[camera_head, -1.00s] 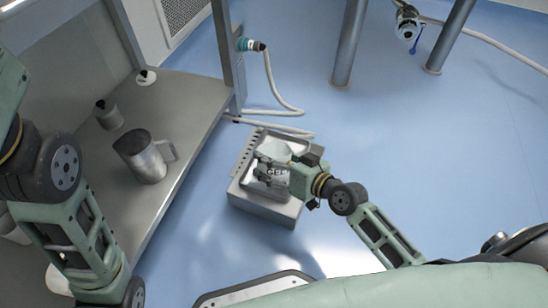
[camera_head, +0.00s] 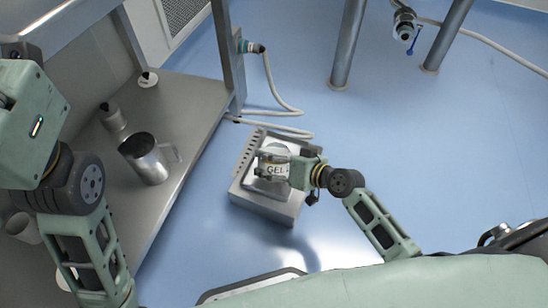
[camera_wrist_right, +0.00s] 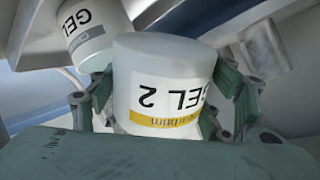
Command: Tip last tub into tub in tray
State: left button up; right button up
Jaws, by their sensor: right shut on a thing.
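My right gripper (camera_head: 268,164) is shut around the sides of a white tub marked GEL (camera_head: 277,170). In the right wrist view, this tub (camera_wrist_right: 160,85) reads GEL 2 upside down and has a yellow band, with my right gripper's fingers (camera_wrist_right: 160,98) on both sides. In the head view it is tilted, label facing up at me, over the grey metal tray (camera_head: 262,206). A second white GEL tub (camera_wrist_right: 88,33) shows behind it at upper left in the wrist view. The mouths and contents of both tubs are hidden. My left gripper's fingers are out of view.
A metal jug (camera_head: 147,160) and a small grey container (camera_head: 112,116) stand on the steel shelf (camera_head: 190,105) at left. A pale hose (camera_head: 272,85) lies on the floor behind the tray. The blue floor (camera_head: 440,150) at right is open.

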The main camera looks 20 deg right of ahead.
jog(key=shift+g+p, duration=0.3)
